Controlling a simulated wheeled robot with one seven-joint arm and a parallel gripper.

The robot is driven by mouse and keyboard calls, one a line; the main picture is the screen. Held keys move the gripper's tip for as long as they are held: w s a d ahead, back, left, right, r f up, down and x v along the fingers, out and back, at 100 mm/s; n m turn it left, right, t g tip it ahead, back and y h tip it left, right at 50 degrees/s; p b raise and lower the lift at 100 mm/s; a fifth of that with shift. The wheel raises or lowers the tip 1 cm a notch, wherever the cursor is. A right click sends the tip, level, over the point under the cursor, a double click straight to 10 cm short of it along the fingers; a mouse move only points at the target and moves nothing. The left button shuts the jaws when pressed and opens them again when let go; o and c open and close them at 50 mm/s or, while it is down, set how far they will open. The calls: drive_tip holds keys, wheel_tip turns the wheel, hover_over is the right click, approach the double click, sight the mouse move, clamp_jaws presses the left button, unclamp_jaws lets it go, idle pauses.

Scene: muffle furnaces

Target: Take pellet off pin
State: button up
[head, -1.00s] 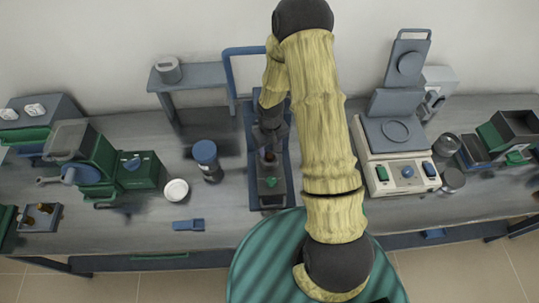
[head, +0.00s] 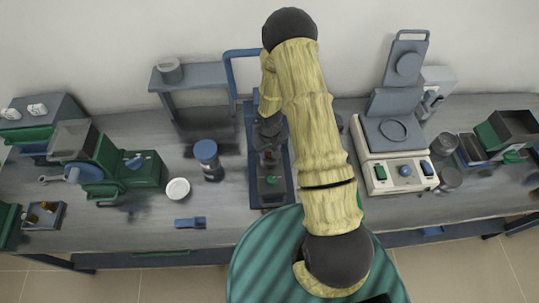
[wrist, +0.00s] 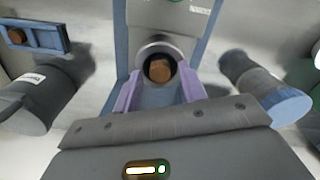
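A brown pellet (wrist: 160,70) shows in the wrist view inside a dark round opening with a grey rim. It lies straight ahead of my gripper (wrist: 160,88), whose two lavender fingers stand apart on either side of the line to it. The gripper looks open, with nothing clearly held between the fingers. In the head view my gripper (head: 269,152) is inside the blue-framed press (head: 251,180), and a small reddish-brown spot shows there. The pin itself is hidden, and I cannot tell whether the fingertips touch the pellet.
A blue-topped cylinder (head: 206,152) and a white dish (head: 177,190) stand left of the press. A small blue block (head: 190,222) lies near the front edge. A green machine (head: 110,165) is farther left.

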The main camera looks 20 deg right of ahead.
sight(270, 155)
drive_tip(key=c, duration=0.8)
drive_tip(key=shift+r, duration=0.1)
wheel_tip(270, 155, up, 10)
drive_tip(key=b, duration=0.3)
idle(0.3)
